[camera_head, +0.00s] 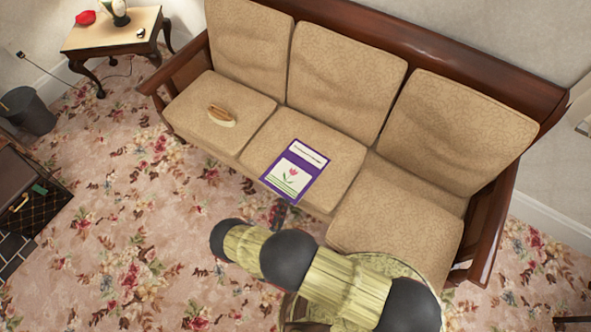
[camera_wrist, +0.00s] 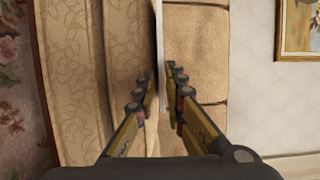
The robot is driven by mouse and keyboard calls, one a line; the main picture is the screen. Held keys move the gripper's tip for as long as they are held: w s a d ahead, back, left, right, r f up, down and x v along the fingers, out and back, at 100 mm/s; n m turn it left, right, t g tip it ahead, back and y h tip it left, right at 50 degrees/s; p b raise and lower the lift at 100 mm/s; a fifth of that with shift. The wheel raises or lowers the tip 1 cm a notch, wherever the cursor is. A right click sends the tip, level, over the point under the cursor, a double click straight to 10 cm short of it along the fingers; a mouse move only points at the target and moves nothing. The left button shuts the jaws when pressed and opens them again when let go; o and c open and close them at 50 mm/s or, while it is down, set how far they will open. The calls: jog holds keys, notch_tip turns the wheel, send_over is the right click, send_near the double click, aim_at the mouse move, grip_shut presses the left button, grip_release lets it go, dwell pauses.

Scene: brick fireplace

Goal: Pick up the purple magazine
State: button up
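The purple magazine (camera_head: 296,171), with a white title band and a pink flower picture, lies on the middle seat cushion of the sofa, near its front edge. In the wrist view a thin pale strip, apparently the magazine edge-on (camera_wrist: 158,45), runs between my fingers. My gripper (camera_wrist: 161,77) is open, one finger on each side of that strip, with a gap between the tips. In the head view my gripper is mostly hidden behind my arm; a dark part shows just below the magazine's near edge. I cannot tell whether either finger touches it.
The wooden sofa (camera_head: 440,45) has tan cushions. A hot dog (camera_head: 221,116) lies on the left seat cushion. A side table (camera_head: 112,31) with a red object (camera_head: 85,17) stands at the upper left. A dark bin (camera_head: 28,111) stands at the left. Flowered carpet (camera_head: 130,230) is open before the sofa.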

aim_at(288, 192)
jog(key=b+x, duration=0.2)
jog(key=x, duration=0.4)
jog(key=shift+d, duration=0.1)
jog(key=shift+w+r, duration=0.1)
jog(key=shift+w, duration=0.1)
jog(key=shift+c, duration=0.4)
grip_shut()
jog(key=shift+d, duration=0.1)
jog(key=shift+r, duration=0.1)
